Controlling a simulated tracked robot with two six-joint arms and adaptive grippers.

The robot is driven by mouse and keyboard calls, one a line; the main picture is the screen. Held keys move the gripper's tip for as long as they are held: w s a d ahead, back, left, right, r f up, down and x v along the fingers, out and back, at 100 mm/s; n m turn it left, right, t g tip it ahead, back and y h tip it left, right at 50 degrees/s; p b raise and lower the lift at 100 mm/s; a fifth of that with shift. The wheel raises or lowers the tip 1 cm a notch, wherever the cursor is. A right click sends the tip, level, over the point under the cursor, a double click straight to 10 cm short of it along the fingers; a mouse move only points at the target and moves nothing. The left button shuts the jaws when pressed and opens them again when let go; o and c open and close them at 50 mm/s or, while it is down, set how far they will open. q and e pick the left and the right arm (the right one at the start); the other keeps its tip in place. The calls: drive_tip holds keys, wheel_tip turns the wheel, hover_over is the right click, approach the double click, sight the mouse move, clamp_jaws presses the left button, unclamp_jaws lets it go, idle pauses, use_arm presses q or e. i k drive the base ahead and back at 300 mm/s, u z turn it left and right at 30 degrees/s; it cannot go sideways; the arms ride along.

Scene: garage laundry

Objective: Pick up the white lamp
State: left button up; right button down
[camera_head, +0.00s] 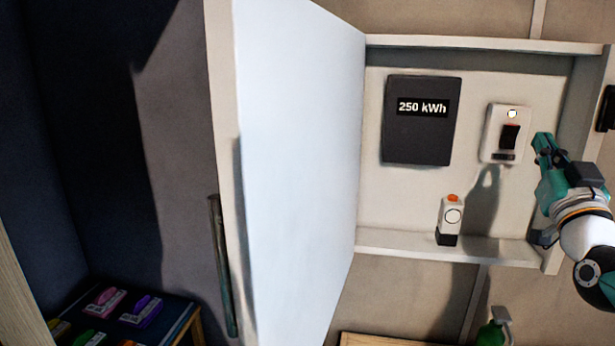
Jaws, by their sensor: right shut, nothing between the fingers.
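A small white upright object (452,212) with an orange top, a round mark and a black base stands on the bottom ledge of the open wall cabinet. It looks like the white lamp, though I cannot be sure. My right gripper (543,147), teal and dark, is shut and empty. It is at the right side of the cabinet, up and to the right of the white object and clear of it in the picture. Its fingertips appear just right of the switch. My left gripper is not in view.
The cabinet holds a dark meter (420,120) reading 250 kWh and a white switch box (507,134) with a black rocker. Its open door (295,170) stands to the left. Pink and purple items lie on a low table (170,316). A green bottle (492,334) is below.

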sight(450, 215)
drive_tip(key=k, duration=1)
